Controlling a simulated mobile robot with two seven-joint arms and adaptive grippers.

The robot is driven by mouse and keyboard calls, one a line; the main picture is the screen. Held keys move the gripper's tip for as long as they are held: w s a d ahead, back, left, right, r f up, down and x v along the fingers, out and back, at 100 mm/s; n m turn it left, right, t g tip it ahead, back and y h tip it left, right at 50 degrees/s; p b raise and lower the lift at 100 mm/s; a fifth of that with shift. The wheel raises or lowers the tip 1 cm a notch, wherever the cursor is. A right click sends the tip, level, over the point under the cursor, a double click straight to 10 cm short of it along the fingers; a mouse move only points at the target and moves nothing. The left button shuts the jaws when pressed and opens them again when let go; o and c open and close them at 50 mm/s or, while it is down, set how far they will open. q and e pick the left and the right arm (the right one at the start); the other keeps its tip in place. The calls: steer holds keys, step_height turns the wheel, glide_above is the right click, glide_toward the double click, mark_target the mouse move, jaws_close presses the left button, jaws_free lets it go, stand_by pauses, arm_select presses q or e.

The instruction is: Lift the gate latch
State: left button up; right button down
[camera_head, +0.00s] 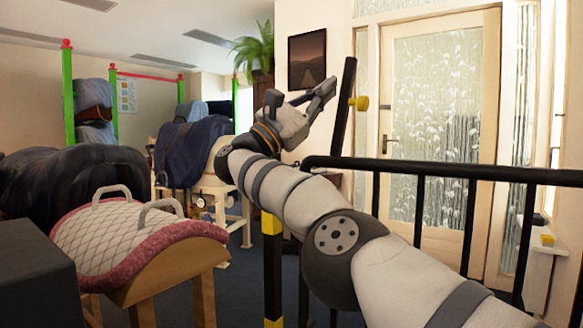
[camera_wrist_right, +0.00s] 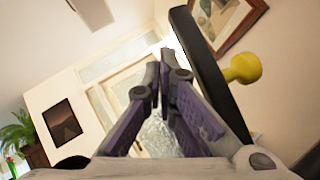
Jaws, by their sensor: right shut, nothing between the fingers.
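The gate latch (camera_head: 343,110) is a black bar with a yellow knob (camera_head: 358,103), standing steeply up from the black gate (camera_head: 440,170) and leaning slightly right at its top. My right gripper (camera_head: 325,92) is shut and empty, raised just left of the bar's upper part in the head view. In the right wrist view the gripper's fingertips (camera_wrist_right: 159,70) are together. The latch bar (camera_wrist_right: 208,72) there runs diagonally to the right of the fingers, with its yellow knob (camera_wrist_right: 241,69) on the far side. Whether finger and bar touch is unclear. My left gripper is not in view.
A black and yellow post (camera_head: 272,250) stands at the gate's left end. A quilted saddle pad (camera_head: 125,235) on a wooden stand is at the lower left, with dark saddles (camera_head: 70,180) behind it. A glazed door (camera_head: 435,120) is beyond the gate.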

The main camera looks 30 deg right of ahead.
steer(key=v, duration=0.7)
steer(key=shift+a+f, duration=0.2)
